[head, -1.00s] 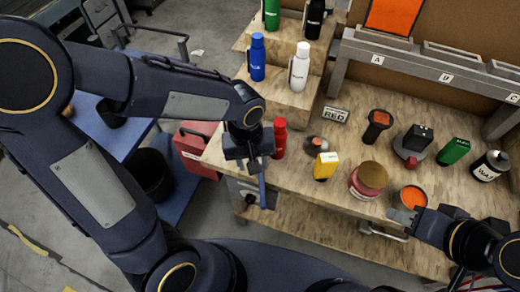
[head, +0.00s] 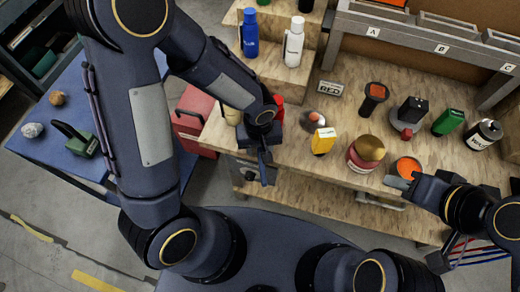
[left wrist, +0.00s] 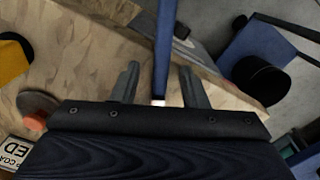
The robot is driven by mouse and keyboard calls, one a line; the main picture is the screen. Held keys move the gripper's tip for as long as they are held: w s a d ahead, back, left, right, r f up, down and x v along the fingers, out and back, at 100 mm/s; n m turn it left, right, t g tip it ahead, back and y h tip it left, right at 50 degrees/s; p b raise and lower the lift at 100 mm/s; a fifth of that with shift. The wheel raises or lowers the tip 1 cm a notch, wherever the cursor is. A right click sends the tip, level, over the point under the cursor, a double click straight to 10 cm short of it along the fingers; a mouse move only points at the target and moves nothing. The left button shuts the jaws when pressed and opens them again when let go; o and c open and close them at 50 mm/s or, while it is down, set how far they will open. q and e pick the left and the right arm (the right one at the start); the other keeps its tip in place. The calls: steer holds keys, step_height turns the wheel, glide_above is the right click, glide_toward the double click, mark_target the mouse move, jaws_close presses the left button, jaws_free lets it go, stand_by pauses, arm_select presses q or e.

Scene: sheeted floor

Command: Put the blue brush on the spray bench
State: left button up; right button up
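The blue brush (head: 264,170) hangs from my left gripper (head: 262,150), in the air at the spray bench's front left edge. In the left wrist view its blue handle (left wrist: 163,45) runs between the two fingers (left wrist: 160,85), with a pale end near the palm; finger contact is not clear there. The spray bench (head: 330,185) has a wooden top. My right gripper (head: 398,181) is at the bench's front edge, beside an open tin of orange paint (head: 408,166); I see nothing in it, and its finger gap is unclear.
A yellow container (head: 323,141), a red jar (head: 365,155), a round orange-topped item (head: 313,119) and several bottles stand on the bench. A red case (head: 193,120) is left of it. A blue table (head: 45,150) stands further left.

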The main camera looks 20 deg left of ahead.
arm_select(q)
steer(key=shift+c, duration=0.3)
jaws_close()
steer(key=shift+r, duration=0.15)
